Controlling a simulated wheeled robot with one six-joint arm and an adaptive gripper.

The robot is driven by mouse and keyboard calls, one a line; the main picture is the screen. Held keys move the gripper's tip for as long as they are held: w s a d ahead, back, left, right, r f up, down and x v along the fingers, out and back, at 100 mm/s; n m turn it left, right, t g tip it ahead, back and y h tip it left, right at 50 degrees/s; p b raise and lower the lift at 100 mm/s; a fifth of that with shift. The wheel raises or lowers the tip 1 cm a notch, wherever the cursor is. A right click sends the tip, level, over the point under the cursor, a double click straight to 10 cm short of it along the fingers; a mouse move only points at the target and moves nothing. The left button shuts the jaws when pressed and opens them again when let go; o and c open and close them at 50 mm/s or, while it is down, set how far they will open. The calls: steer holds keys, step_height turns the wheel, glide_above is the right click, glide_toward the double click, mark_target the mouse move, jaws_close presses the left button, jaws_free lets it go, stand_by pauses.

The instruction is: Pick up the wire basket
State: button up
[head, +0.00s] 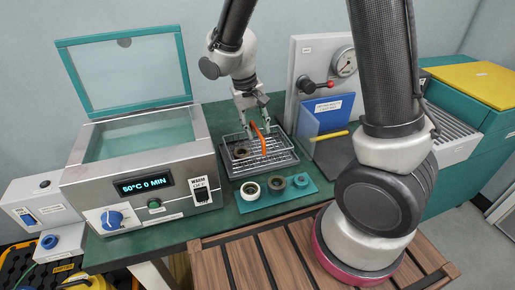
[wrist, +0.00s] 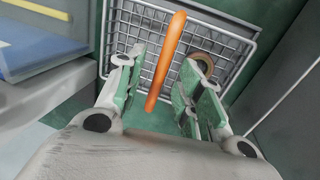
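The wire basket (head: 229,142) sits on a dark tray on the green bench, in the middle of the head view. Its orange handle (head: 259,138) stands up from it. In the wrist view, the basket's wire mesh (wrist: 224,46) fills the top, with the orange handle (wrist: 166,58) in front of it. A brownish ring (wrist: 203,62) lies in the basket, partly hidden by a finger. My gripper (head: 253,110) is above the basket, pointing down. In the wrist view its fingers (wrist: 162,78) are apart, one each side of the handle, with gaps between.
A water bath (head: 135,165) with a raised lid stands left of the basket. A green mat (head: 270,190) with several rings lies in front. A panel with a gauge (head: 343,62) and a blue plate (head: 326,113) stand close on the right.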

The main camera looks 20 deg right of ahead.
steer(key=shift+d+f, duration=0.2)
steer(key=shift+f, duration=0.9)
jaws_close()
steer(key=shift+r, duration=0.1)
step_height(320, 180, up, 10)
steer(key=shift+f, duration=0.1)
